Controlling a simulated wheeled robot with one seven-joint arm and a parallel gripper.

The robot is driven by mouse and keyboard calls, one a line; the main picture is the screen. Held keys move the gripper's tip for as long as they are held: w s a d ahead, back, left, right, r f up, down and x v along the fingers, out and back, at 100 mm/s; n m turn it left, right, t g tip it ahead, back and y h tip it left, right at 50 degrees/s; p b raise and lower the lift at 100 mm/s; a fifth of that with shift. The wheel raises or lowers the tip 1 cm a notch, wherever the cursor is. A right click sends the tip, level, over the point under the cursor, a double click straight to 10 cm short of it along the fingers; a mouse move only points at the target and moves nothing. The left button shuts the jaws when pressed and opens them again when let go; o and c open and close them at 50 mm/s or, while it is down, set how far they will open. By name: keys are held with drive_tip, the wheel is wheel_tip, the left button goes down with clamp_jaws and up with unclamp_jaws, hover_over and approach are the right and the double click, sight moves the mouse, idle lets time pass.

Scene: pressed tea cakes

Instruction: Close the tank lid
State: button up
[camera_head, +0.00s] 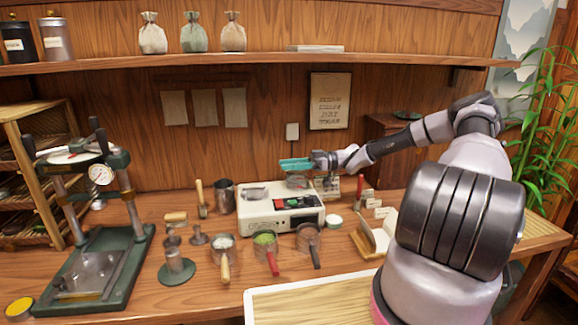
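A cream-coloured machine (281,210) with a dark control panel and a red switch stands on the wooden counter. At its back right is a small clear container (298,182), which may be the tank. A flat teal piece (296,164), which may be the tank lid, shows raised above this container. My gripper (316,161) reaches in from the right, at the right end of the teal piece. It is too small to tell whether they touch. The fingers cannot be made out, nor whether they are open or shut.
Several handled cups (266,246) stand in front of the machine. A steel pitcher (224,196) is to its left. A green press (95,250) fills the left end. Small cards and an open book (372,240) lie to the right. A shelf (230,62) runs above.

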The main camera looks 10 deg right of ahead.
drive_tip(key=d, duration=1)
drive_tip(key=shift+d, duration=0.4)
drive_tip(key=shift+r, duration=0.25)
clamp_jaws()
wheel_tip(320, 180, up, 10)
drive_tip(key=d+f+n+h, duration=0.1)
drive_tip(key=d+h, duration=0.1)
drive_tip(key=h, duration=0.6)
drive_tip(key=shift+h, duration=0.3)
drive_tip(key=x, duration=0.9)
drive_tip(key=shift+s+a, duration=0.1)
drive_tip(key=shift+a, duration=0.45)
